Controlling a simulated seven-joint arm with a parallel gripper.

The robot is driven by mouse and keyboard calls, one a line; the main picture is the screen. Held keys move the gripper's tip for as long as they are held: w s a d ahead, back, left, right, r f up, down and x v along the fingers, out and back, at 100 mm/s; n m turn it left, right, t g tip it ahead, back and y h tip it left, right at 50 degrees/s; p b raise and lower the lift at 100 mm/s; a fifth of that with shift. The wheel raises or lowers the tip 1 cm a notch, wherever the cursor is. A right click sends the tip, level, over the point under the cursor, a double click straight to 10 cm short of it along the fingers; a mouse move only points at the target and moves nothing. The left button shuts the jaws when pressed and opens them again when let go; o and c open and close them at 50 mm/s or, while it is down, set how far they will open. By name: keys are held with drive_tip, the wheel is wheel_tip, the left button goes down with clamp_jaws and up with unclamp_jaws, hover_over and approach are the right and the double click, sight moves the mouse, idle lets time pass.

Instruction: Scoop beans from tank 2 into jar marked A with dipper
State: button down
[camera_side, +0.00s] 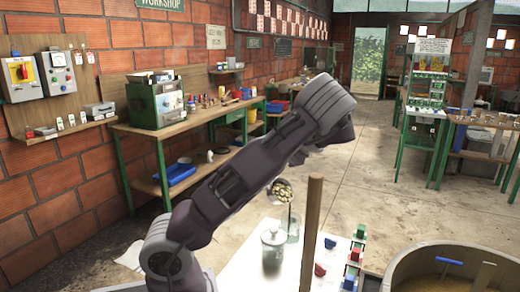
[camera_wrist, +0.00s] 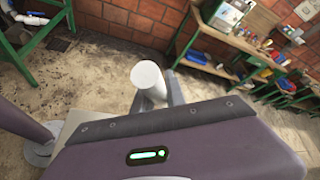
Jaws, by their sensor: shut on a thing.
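My gripper (camera_wrist: 157,98) is shut on a pale cylinder (camera_wrist: 148,76), which looks like the end of the dipper's handle. In the side view my arm hides the jaws and most of the dipper. A round bowl of pale beans (camera_side: 281,191), apparently the dipper's, shows just below my arm, above the white table. A lidded glass jar (camera_side: 273,246) stands below and left of it, and a clear glass vessel (camera_side: 292,226) stands behind that jar. I cannot read an A on either. A large round tank (camera_side: 405,266) with brownish contents is at the lower right; its number is not readable.
An upright wooden post (camera_side: 313,232) stands in front of the glassware. Small red, green and blue items (camera_side: 353,268) line the right side of the white table (camera_side: 238,270). A green-legged bench (camera_side: 190,122) stands behind at the left.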

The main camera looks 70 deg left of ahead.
drive_tip(key=w+d+f+n+g+y, duration=0.1)
drive_tip(key=w+d+f+g+y, duration=0.1)
drive_tip(key=d, duration=0.4)
drive_tip(key=w+d+f+n+g+y, duration=0.1)
drive_tip(key=w+d+f+g+y, duration=0.2)
drive_tip(key=d, duration=0.4)
drive_tip(key=w+d+f+n+g+y, duration=0.2)
drive_tip(key=w+d+f+g+y, duration=0.1)
drive_tip(key=d+y, duration=0.3)
drive_tip(key=shift+d+f+g, duration=0.25)
drive_tip(key=shift+d+g, duration=0.1)
drive_tip(key=shift+g, duration=0.55)
idle(0.6)
drive_tip(key=a+r+m+t+h, duration=0.2)
drive_tip(key=a+r+m+t, duration=0.15)
drive_tip(key=r, duration=0.55)
drive_tip(key=a+r+m+t+h, duration=0.1)
drive_tip(key=a+r+m+t, duration=0.2)
drive_tip(key=r, duration=0.6)
drive_tip(key=s+a+r+m+t+h, duration=0.1)
drive_tip(key=a+r+h, duration=0.4)
drive_tip(key=a+r, duration=0.6)
drive_tip(key=shift+s+a+t+h, duration=0.3)
drive_tip(key=shift+s+a+t, duration=0.25)
drive_tip(key=shift+a+t, duration=0.55)
drive_tip(key=shift+d+m, duration=0.2)
drive_tip(key=shift+m, duration=0.05)
